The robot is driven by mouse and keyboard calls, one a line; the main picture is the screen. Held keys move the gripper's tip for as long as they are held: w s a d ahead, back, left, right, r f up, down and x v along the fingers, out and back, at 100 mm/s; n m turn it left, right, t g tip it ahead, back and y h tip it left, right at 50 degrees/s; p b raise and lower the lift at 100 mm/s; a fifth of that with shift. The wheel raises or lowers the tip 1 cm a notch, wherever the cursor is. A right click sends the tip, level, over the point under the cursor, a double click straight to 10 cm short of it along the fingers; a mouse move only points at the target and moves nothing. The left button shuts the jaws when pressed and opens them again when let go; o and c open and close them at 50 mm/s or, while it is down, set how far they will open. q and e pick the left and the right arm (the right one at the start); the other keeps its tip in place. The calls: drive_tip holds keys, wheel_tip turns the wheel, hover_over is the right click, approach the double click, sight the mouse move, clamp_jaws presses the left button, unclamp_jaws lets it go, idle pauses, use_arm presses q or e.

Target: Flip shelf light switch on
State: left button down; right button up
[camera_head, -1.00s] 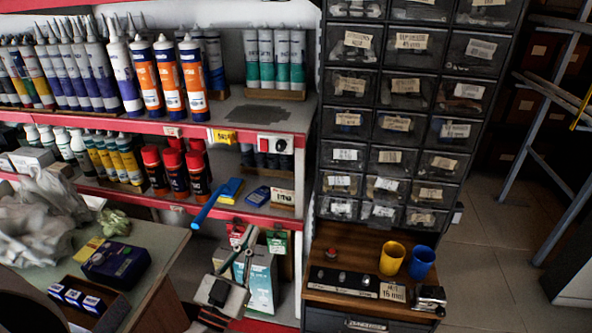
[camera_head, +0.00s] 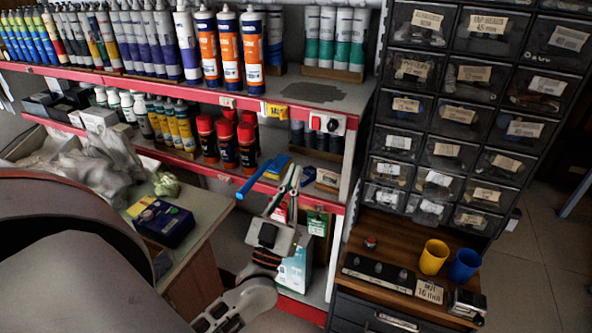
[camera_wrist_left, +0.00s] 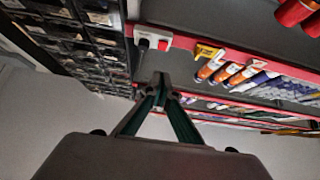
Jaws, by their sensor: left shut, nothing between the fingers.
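The shelf light switch is a white plate with a red part and a darker part (camera_head: 327,123), fixed to the red shelf edge. It also shows in the left wrist view (camera_wrist_left: 153,40), just beyond the fingertips. My left gripper (camera_head: 295,170) is shut and empty, its fingers pointing up from below at the switch. A small gap shows between the fingertips and the switch; I cannot tell its depth. In the left wrist view the closed fingertips (camera_wrist_left: 160,78) lie under the plate. The switch's setting is too small to tell. My right gripper is out of view.
A yellow tag (camera_head: 274,109) hangs left of the switch on the shelf edge. A blue-handled brush (camera_head: 262,172) sticks out from the lower shelf. A drawer cabinet (camera_head: 455,120) stands to the right. Yellow (camera_head: 433,257) and blue (camera_head: 464,265) cups stand below it.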

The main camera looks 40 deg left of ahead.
sight(315, 124)
use_arm(q)
drive_tip(key=x, duration=0.3)
drive_tip(key=f+x, duration=0.1)
drive_tip(key=x, duration=0.2)
drive_tip(key=w+p+x, duration=0.1)
drive_tip(key=x, duration=0.2)
drive_tip(key=shift+w+a+f, duration=0.1)
drive_tip(key=shift+w+a, duration=0.1)
drive_tip(key=shift+w, duration=0.2)
drive_tip(key=shift+w+a+f, duration=0.1)
drive_tip(key=shift+w+a, duration=0.05)
drive_tip(key=shift+w, duration=0.3)
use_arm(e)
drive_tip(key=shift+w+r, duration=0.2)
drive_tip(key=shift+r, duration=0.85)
